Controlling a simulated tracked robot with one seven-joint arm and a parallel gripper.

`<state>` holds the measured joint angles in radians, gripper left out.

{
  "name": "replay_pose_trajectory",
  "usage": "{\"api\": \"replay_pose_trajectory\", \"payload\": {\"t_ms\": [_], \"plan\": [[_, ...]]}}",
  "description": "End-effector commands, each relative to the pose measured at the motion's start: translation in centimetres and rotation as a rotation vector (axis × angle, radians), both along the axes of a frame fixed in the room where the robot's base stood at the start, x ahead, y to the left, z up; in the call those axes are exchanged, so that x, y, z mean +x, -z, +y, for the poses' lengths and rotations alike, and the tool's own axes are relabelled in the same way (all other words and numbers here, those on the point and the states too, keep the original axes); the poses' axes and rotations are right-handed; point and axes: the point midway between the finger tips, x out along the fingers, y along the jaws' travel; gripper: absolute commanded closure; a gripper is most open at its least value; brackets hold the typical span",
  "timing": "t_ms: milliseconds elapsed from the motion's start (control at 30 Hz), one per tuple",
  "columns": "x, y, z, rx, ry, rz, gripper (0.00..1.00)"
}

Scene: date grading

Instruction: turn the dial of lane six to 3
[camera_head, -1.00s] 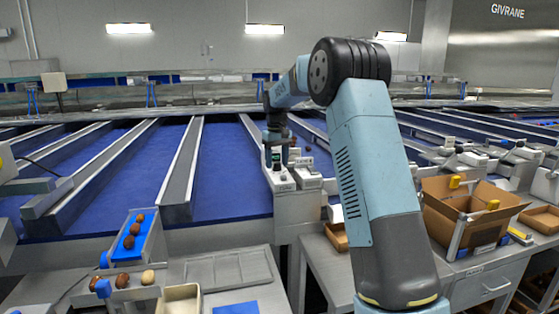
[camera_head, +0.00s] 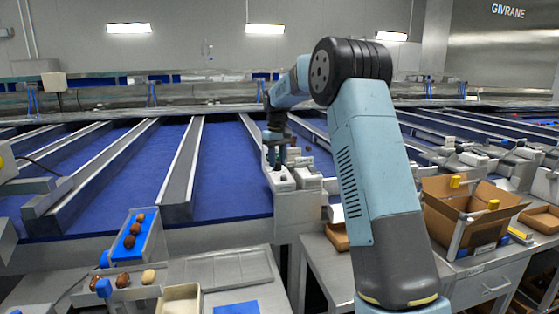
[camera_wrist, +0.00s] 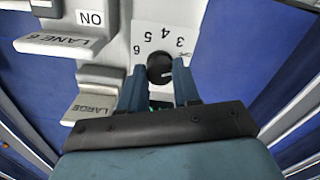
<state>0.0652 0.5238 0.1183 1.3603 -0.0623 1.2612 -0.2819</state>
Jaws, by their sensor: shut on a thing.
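The dial (camera_wrist: 160,66) is a round black knob on a white plate in the wrist view, with the numbers 3, 4, 5 and 6 printed in an arc beside it. Which number it points at I cannot tell. My gripper (camera_wrist: 160,80) has its two blue fingers on either side of the knob, shut on it. A sign reading LANE 6 (camera_wrist: 58,43) is on the same unit. In the head view my gripper (camera_head: 277,163) is down at the white control box (camera_head: 283,187), and the dial is hidden there.
In the wrist view, a LARGE label (camera_wrist: 90,107) and an ON label (camera_wrist: 90,18) stand left of the dial. In the head view, blue lanes with metal dividers (camera_head: 182,165) lie behind, and an open cardboard box (camera_head: 440,220) is at the right.

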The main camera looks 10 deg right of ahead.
Motion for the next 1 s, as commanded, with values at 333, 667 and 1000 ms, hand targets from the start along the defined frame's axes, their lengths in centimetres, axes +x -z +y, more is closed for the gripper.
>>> {"api": "replay_pose_trajectory", "payload": {"t_ms": [333,667,1000], "plan": [[0.04,-0.01,-0.22,-0.001,-0.241,0.000,0.99],[0.04,-0.01,-0.22,-0.002,-0.445,0.000,0.99],[0.06,-0.02,-0.20,-0.001,-0.529,0.000,0.99]]}}
